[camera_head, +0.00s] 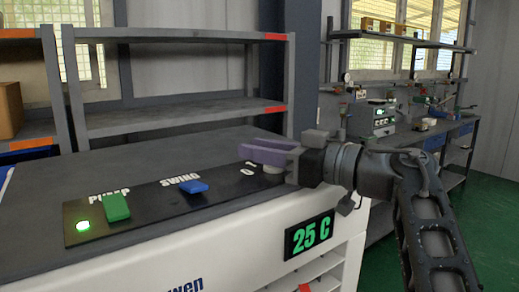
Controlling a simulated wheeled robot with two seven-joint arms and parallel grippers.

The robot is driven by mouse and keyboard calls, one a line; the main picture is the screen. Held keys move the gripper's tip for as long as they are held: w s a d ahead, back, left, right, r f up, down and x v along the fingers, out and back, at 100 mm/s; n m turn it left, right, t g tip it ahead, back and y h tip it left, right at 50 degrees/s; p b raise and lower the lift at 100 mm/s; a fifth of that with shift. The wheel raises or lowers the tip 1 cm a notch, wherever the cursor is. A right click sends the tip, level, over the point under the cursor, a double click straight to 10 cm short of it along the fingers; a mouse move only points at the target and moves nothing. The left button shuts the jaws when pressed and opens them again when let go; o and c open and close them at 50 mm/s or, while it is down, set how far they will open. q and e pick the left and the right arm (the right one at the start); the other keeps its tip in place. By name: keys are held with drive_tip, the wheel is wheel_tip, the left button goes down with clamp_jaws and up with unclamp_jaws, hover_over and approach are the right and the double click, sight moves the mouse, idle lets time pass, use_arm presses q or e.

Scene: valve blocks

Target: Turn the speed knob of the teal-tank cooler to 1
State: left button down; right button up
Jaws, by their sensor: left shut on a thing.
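The white cooler has a dark grey top (120,165) and a black control strip (150,209). The speed knob (272,169) is at the strip's right end, beside white marks "0" and "1". Only a pale bit of it shows under the fingers, so its pointer cannot be read. No teal tank shows, so I cannot tell the tank's colour.
On the strip are a green PUMP switch (116,207) with a lit green lamp (83,226), and a blue SWING switch (194,186). Grey shelves (180,117) stand behind; a workbench (440,130) stands at right.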

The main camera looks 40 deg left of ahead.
use_arm(q)
drive_tip(key=shift+w+f+m+t+b, duration=0.1)
drive_tip(key=shift+f+m+t+b, duration=0.2)
drive_tip(key=shift+b, duration=0.45)
drive_tip(key=m+t+b, duration=0.1)
drive_tip(key=t+b, duration=0.2)
drive_tip(key=w+m+t+h+b, duration=0.1)
drive_tip(key=m+t+b, duration=0.1)
drive_tip(key=t+b, duration=0.1)
drive_tip(key=m+t+b, duration=0.2)
drive_tip(key=b, duration=0.1)
drive_tip(key=shift+w+d+t+h, duration=0.15)
drive_tip(key=shift+t+h, duration=0.15)
drive_tip(key=shift+t, duration=0.1)
drive_tip(key=shift+w+d+r+m+t+h+b, duration=0.1)
drive_tip(key=shift+w+m+t+h+b, duration=0.1)
drive_tip(key=shift+m+t+h+b, duration=0.6)
drive_tip(key=shift+w+d+r+m+t+h+b, duration=0.15)
drive_tip(key=shift+m+t+h+b, duration=0.3)
drive_tip(key=shift+m+t, duration=0.55)
drive_tip(key=c, duration=1.1)
unclamp_jaws()
